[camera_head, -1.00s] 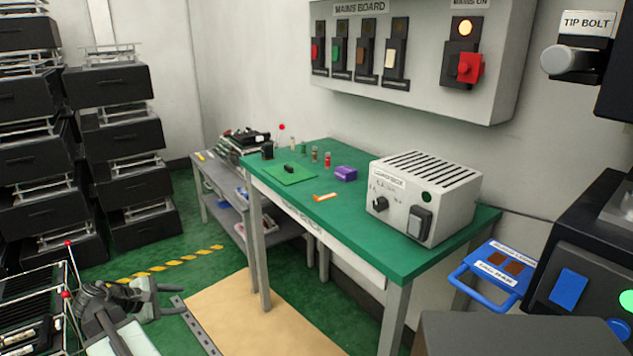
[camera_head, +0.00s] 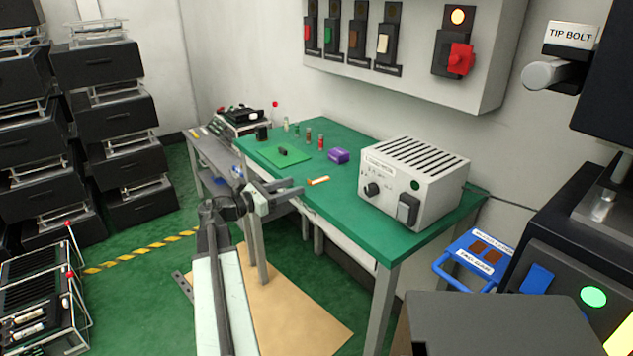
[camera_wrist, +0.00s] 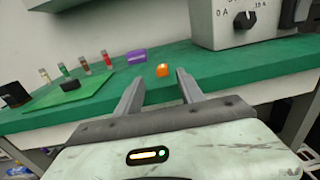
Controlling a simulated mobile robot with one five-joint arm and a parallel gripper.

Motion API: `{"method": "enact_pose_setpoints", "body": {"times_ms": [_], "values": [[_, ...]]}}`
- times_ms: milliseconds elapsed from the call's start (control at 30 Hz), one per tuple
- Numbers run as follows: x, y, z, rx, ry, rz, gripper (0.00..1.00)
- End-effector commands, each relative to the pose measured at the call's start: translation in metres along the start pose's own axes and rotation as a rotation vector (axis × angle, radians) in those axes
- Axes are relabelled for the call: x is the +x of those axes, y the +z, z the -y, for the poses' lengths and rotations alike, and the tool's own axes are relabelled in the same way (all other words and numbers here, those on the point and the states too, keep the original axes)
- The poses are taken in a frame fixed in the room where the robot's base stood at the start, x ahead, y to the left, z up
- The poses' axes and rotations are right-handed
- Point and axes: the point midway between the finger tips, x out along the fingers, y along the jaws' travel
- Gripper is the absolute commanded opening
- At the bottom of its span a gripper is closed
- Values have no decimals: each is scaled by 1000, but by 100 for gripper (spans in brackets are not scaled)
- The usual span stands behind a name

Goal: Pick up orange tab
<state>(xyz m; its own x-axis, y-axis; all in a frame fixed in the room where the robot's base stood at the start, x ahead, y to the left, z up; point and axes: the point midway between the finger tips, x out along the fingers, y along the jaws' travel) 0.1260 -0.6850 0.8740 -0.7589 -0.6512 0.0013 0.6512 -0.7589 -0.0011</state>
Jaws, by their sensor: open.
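The orange tab (camera_head: 318,180) lies flat on the green table top (camera_head: 345,220), near its front edge. In the wrist view the orange tab (camera_wrist: 163,70) shows end-on, ahead of my fingers and between their lines. My gripper (camera_head: 278,189) is at the table's front edge, left of the tab and apart from it. In the wrist view my gripper (camera_wrist: 158,82) is open, with nothing between its two fingers.
A purple block (camera_head: 339,155), several small coloured vials (camera_head: 308,138) and a green mat with a black piece (camera_head: 283,152) lie behind. A grey power box (camera_head: 415,180) stands to the right. The table's front edge is close below my gripper.

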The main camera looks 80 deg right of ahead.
Motion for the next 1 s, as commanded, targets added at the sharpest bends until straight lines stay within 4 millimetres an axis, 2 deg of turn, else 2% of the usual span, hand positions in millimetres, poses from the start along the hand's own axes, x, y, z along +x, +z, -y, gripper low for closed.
{"method": "enact_pose_setpoints", "body": {"times_ms": [233,467,633,1000], "values": [[42,1,3,1,-3,-1,45],[47,1,4,1,-2,-1,45],[47,1,4,1,-2,-1,1],[47,2,4,1,-3,-1,0]]}}
